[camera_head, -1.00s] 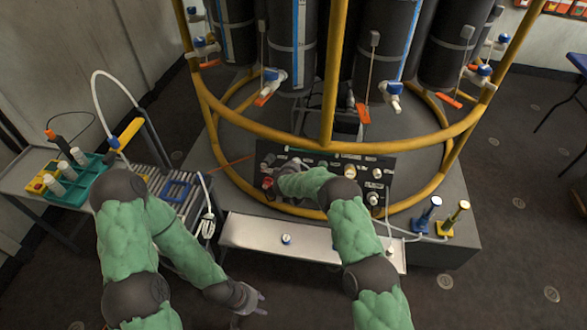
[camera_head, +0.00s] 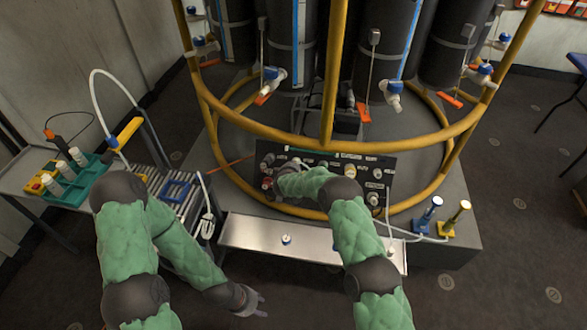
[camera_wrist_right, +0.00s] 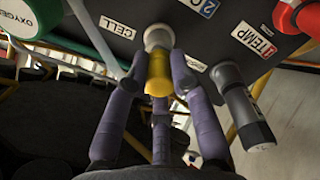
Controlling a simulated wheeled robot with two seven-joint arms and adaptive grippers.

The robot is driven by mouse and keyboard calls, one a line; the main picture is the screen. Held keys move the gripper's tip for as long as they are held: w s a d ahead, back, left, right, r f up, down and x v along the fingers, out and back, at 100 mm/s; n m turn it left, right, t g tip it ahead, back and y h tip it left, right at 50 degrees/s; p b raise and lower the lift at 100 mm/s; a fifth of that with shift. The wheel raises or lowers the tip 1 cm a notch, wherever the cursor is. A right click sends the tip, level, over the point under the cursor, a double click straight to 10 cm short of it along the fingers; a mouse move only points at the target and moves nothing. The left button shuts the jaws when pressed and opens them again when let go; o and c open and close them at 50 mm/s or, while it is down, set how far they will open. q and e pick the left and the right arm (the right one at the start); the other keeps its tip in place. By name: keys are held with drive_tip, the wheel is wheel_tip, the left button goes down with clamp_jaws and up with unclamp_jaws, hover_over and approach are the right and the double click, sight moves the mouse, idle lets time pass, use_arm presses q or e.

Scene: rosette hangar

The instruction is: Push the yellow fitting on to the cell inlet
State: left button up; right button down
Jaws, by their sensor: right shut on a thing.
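The yellow fitting (camera_wrist_right: 158,76) is between the purple fingers of my right gripper (camera_wrist_right: 157,84), which is shut on it. Its far end meets the white cell inlet (camera_wrist_right: 157,38) on the dark panel, beside the CELL label. The two look in line and touching; I cannot tell how deep the fitting sits. In the head view my right gripper (camera_head: 276,184) is at the left part of the panel, and the hand hides the fitting. My left gripper (camera_head: 254,304) is low, in front of the metal tray, empty with fingers apart.
The dark panel (camera_head: 375,163) carries several knobs and ports. In the wrist view a grey cylindrical part (camera_wrist_right: 244,108) is close at right and a red TEMP knob (camera_wrist_right: 299,15) at upper right. Yellow rails (camera_head: 420,140) curve around the panel. A metal tray (camera_head: 255,232) lies in front.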

drive_tip(key=shift+w+d+f, duration=0.1)
drive_tip(key=shift+w+f, duration=0.15)
drive_tip(key=shift+w, duration=0.15)
idle(1.0)
drive_tip(key=c, duration=1)
unclamp_jaws()
drive_tip(key=shift+r, duration=0.1)
drive_tip(key=v, duration=1.2)
